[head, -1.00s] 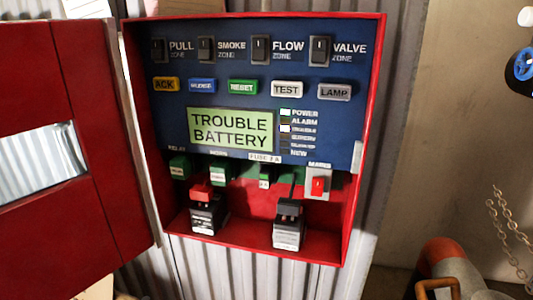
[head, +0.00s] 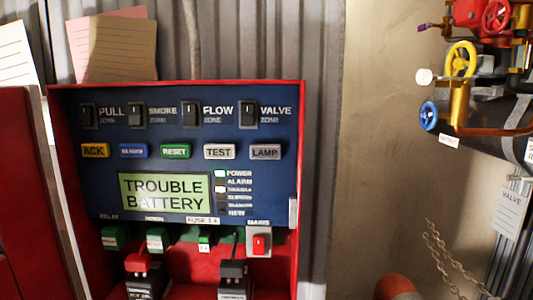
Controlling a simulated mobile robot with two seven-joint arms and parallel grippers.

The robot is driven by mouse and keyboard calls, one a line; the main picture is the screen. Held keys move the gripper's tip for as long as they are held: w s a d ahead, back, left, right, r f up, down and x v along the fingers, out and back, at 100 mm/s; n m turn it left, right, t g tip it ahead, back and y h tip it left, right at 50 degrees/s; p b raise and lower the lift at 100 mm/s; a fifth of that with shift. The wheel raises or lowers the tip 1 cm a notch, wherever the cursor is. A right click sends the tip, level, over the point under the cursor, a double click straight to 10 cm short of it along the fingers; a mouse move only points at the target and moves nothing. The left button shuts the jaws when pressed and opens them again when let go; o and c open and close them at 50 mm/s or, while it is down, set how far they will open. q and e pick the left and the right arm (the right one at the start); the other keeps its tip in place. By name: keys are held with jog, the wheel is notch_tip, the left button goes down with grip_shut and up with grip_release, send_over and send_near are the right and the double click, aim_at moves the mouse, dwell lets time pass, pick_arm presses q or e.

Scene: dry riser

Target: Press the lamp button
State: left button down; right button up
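The grey LAMP button (head: 265,152) is at the right end of the button row on the blue panel (head: 280,195), inside an open red cabinet. To its left are the TEST button (head: 219,152), the green RESET button (head: 175,151), a blue button (head: 133,151) and the yellow ACK button (head: 95,151). The display (head: 165,192) reads TROUBLE BATTERY. Neither of my grippers is in view.
The red cabinet door (head: 22,190) stands open at the left. Zone switches (head: 190,114) line the panel's top; two batteries (head: 236,285) sit below. Pipes with a yellow valve wheel (head: 460,60) and a blue wheel (head: 429,116) are at the right, with a hanging chain (head: 450,255).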

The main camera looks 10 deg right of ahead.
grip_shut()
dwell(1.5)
